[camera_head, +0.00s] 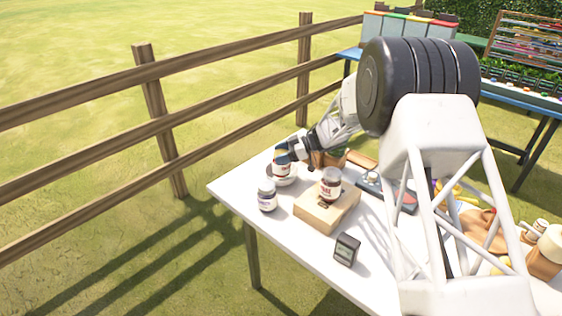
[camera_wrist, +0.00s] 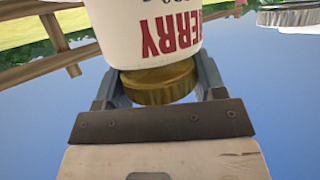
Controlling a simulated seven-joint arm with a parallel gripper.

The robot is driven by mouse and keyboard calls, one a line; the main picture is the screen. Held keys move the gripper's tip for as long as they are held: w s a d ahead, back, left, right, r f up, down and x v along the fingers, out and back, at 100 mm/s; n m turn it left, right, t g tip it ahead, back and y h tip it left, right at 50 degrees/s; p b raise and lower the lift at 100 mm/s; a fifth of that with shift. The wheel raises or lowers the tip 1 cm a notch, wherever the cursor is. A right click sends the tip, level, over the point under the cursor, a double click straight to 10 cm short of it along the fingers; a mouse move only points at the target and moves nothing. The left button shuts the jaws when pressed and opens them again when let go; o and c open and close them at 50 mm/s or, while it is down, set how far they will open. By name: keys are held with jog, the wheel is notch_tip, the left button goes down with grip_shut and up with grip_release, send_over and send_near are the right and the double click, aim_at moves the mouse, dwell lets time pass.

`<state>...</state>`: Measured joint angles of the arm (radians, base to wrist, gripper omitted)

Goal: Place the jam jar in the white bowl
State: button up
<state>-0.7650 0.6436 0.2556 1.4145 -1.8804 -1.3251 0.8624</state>
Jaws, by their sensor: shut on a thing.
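My gripper (camera_head: 283,154) is shut on a jam jar (camera_head: 281,169) at the far left part of the white table. In the wrist view, the jar (camera_wrist: 160,40) has a white label with red letters ending in "ERRY". Its gold lid sits between my two fingers (camera_wrist: 160,88). I cannot tell whether the jar touches the bowl's bottom. The bowl's inside is mostly hidden by the jar.
A second jar (camera_head: 267,196) stands just in front of the bowl. Another jar (camera_head: 330,185) stands on a wooden block (camera_head: 326,208) to the right. A small dark display (camera_head: 346,249) stands near the front edge. The table (camera_head: 295,228) is clear at front left.

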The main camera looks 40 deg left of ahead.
jog(key=shift+f, duration=1.45)
jog(key=shift+f, duration=0.1)
jog(key=o, duration=1.3)
jog(key=shift+o, duration=0.2)
jog(key=shift+w+d, duration=0.1)
jog(key=w+d+r, duration=0.3)
jog(key=r, duration=0.6)
